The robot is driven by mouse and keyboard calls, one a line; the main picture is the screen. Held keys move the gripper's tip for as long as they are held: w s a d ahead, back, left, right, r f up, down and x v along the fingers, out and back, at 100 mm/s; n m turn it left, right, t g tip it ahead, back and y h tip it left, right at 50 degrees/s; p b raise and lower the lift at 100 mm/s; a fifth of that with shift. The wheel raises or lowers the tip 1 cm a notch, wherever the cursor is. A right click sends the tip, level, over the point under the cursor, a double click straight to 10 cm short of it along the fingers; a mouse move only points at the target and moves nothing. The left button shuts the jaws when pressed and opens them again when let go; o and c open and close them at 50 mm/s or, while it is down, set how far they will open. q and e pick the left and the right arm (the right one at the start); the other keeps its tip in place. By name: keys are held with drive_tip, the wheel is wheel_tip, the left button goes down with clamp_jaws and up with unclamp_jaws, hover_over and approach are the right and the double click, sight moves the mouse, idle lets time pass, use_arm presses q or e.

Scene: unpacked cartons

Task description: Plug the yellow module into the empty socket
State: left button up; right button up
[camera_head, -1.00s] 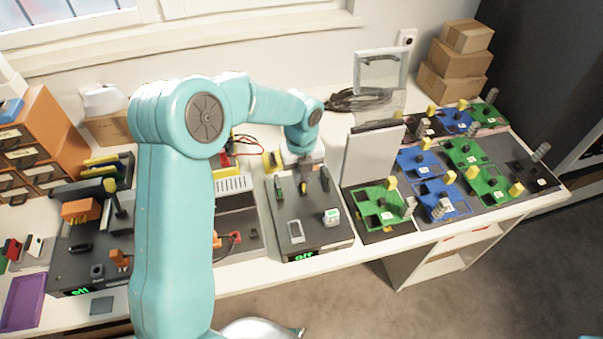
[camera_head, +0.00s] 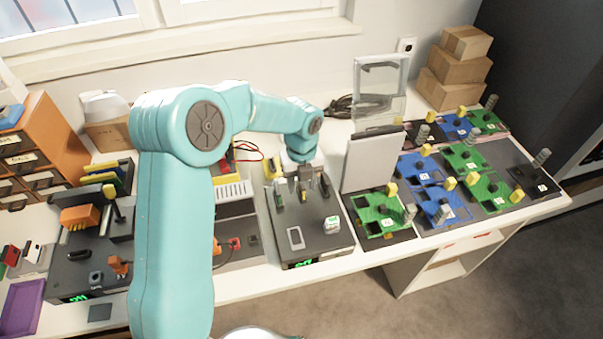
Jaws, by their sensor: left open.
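My left gripper (camera_head: 306,176) is open and points down over the back of a dark grey box (camera_head: 325,252) with several slim upright modules. A dark slim module with a little yellow (camera_head: 325,186) stands just right of the gripper. I cannot tell whether this is the yellow module. The gripper covers the middle of the back row, so the empty socket there cannot be made out. My right gripper is not in view.
A grey upright panel (camera_head: 371,162) stands right of the box. Beyond it are green and blue boards (camera_head: 438,203) with yellow and grey posts. A second dark box (camera_head: 75,275) is at the left. My left arm hides part of the table's middle.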

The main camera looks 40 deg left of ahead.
use_arm(q)
wheel_tip(320, 180, up, 16)
drive_tip(key=shift+p, duration=0.35)
